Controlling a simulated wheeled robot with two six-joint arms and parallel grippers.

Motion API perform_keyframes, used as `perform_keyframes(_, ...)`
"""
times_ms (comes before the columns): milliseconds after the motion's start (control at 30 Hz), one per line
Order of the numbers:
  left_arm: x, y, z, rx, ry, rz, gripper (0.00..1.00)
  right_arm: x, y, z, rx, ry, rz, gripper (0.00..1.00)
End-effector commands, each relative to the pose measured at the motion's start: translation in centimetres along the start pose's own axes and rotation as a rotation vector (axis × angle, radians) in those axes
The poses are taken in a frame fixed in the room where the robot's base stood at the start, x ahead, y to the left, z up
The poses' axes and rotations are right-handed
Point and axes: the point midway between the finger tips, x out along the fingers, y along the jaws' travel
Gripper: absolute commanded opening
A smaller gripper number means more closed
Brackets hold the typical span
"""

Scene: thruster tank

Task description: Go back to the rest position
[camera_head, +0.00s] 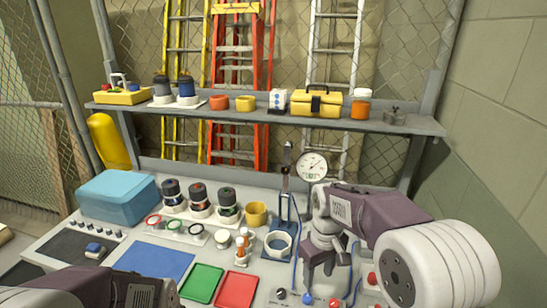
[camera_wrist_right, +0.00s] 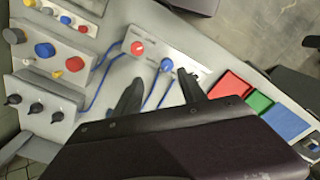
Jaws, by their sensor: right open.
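My right gripper (camera_head: 327,284) hangs over the right part of the workbench (camera_head: 130,236), its fingers pointing down near the front panel. In the right wrist view its two dark fingers (camera_wrist_right: 160,92) are spread apart with nothing between them. Beyond the fingertips lie a bench panel with a red knob (camera_wrist_right: 137,48) and blue cables. My left arm comes in at the bottom left, and the dark end of my left gripper (camera_head: 145,290) is cut by the lower edge. Its fingertips do not show clearly.
A green mat (camera_head: 203,283) and a red mat (camera_head: 237,290) lie between the arms. A blue ring stand (camera_head: 279,243), a yellow cup (camera_head: 256,214) and a gauge (camera_head: 312,166) stand behind. A loaded shelf (camera_head: 235,112) spans the back. A wall closes the right side.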

Motion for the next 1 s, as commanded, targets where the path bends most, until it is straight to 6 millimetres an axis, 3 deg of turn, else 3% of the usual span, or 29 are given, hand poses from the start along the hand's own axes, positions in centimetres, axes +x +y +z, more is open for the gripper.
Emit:
perform_keyframes(33,0.0,0.0,0.0,0.000,0.000,0.000,0.36,0.4,0.1,2.5,0.031,-0.018,-0.008,0.49)
perform_keyframes(200,0.0,0.0,0.0,0.000,0.000,0.000,0.36,3.8,-0.9,9.5,0.210,-0.014,-0.015,0.49)
perform_keyframes(367,0.0,0.0,0.0,0.000,0.000,0.000,0.36,7.2,-2.4,14.0,0.381,0.015,-0.009,0.49)
perform_keyframes(433,0.0,0.0,0.0,0.000,0.000,0.000,0.36,8.0,-2.6,14.3,0.439,0.041,-0.004,0.49)
perform_keyframes(533,0.0,0.0,0.0,0.000,0.000,0.000,0.36,7.9,-2.0,13.2,0.481,0.086,0.005,0.49)
perform_keyframes(1000,0.0,0.0,0.0,0.000,0.000,0.000,0.36,7.9,-2.1,13.2,0.481,0.083,0.004,0.49)
